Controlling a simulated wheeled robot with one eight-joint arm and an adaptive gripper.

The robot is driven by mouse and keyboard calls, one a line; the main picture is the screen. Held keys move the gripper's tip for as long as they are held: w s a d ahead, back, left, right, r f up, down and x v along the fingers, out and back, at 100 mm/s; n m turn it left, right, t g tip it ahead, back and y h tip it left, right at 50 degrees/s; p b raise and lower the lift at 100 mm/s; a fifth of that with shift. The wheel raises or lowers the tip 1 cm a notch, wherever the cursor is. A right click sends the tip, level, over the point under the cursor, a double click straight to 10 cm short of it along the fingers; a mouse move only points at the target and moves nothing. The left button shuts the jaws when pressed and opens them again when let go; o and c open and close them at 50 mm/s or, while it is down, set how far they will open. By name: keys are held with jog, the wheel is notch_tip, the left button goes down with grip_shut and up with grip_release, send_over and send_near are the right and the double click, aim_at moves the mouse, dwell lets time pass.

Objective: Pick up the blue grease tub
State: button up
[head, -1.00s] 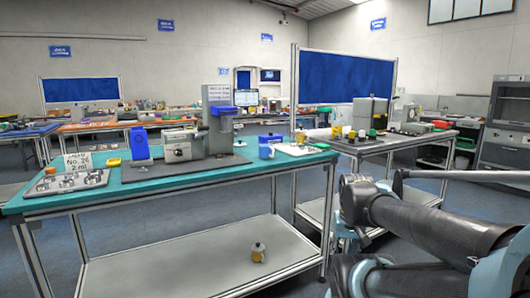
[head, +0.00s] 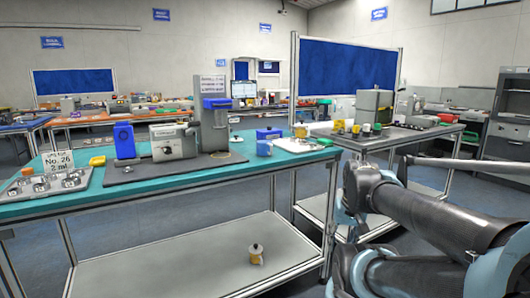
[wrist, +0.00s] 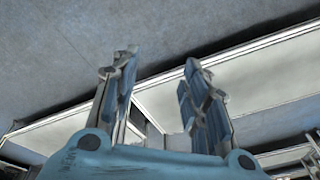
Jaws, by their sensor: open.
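A small blue item (head: 264,148) stands near the right end of the teal-topped bench (head: 180,190). It may be the blue grease tub, but it is too small to be sure. A blue box-like thing (head: 270,134) is right behind it. My gripper (wrist: 158,68) is open and empty in the wrist view, its two fingers apart over the grey floor and a pale bench frame. No tub shows between the fingers. In the head view my arm is at the right, apart from the small blue item.
A second bench (head: 385,138) is at right.

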jog(key=w+a+r+m+t+y, duration=0.1)
jog(key=w+a+r+m+y, duration=0.4)
jog(key=w, duration=0.3)
jog(key=w+a+r+m+y, duration=0.35)
jog(key=w+a+m, duration=0.2)
jog(key=w, duration=0.35)
jog(key=w+d+r+m+t+y, duration=0.2)
jog(key=w+r+m+y, duration=0.25)
jog(key=w, duration=0.35)
jog(key=w+d+r+m+t+y, duration=0.2)
jog(key=w+r+m+y, duration=0.1)
jog(key=w+r+m, duration=0.4)
send_near(266, 148)
jog(key=shift+n, duration=0.3)
jog(key=shift+s+x, duration=0.15)
jog(key=shift+x, duration=1.15)
jog(key=shift+s+x, duration=0.1)
jog(key=shift+x, duration=1.2)
jog(key=shift+f, duration=0.15)
jog(key=shift+c, duration=0.2)
grip_shut()
